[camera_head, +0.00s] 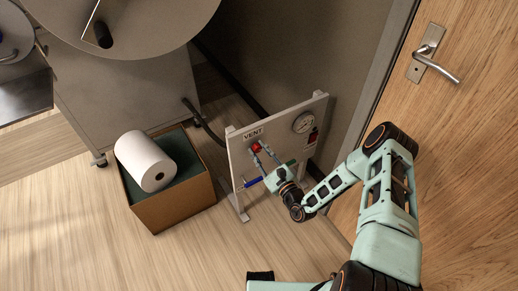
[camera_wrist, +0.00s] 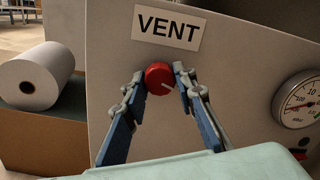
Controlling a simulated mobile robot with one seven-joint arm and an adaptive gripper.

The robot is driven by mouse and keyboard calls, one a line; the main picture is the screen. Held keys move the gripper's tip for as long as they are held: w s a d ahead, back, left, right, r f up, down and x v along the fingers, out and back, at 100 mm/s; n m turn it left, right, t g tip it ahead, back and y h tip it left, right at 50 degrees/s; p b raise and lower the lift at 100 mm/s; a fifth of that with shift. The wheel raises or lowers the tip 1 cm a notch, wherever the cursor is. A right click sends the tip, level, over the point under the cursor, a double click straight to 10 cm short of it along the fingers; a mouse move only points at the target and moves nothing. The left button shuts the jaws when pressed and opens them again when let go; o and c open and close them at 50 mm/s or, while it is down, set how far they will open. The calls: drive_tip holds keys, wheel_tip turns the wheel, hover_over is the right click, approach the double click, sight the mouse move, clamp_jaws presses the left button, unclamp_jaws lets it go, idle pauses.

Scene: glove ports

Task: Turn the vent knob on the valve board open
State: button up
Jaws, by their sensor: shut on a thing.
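The grey valve board (camera_head: 240,160) stands upright on the floor and also fills the wrist view (camera_wrist: 245,80). A white VENT label (camera_wrist: 169,28) sits above the red vent knob (camera_wrist: 160,76). The knob carries a pale pointer line that slants toward the lower right in the wrist view. The knob also shows in the head view (camera_head: 256,147), partly behind the fingers. My gripper (camera_wrist: 160,78) is shut on the red knob, with one finger at its left side and one at its right.
A round gauge (camera_head: 304,122) and a dark red-and-black part (camera_head: 313,137) are on the board's right side. A cardboard box (camera_head: 181,205) with a white paper roll (camera_head: 145,160) stands left of the board. A wooden door (camera_head: 470,130) is at the right.

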drive_tip(key=shift+n+p, duration=0.35)
drive_tip(key=shift+n, duration=0.85)
drive_tip(key=o, duration=1.2)
drive_tip(key=shift+c, duration=0.2)
drive_tip(key=v, duration=1.2)
drive_tip(key=shift+w+d, duration=0.1)
drive_tip(key=shift+d, duration=0.05)
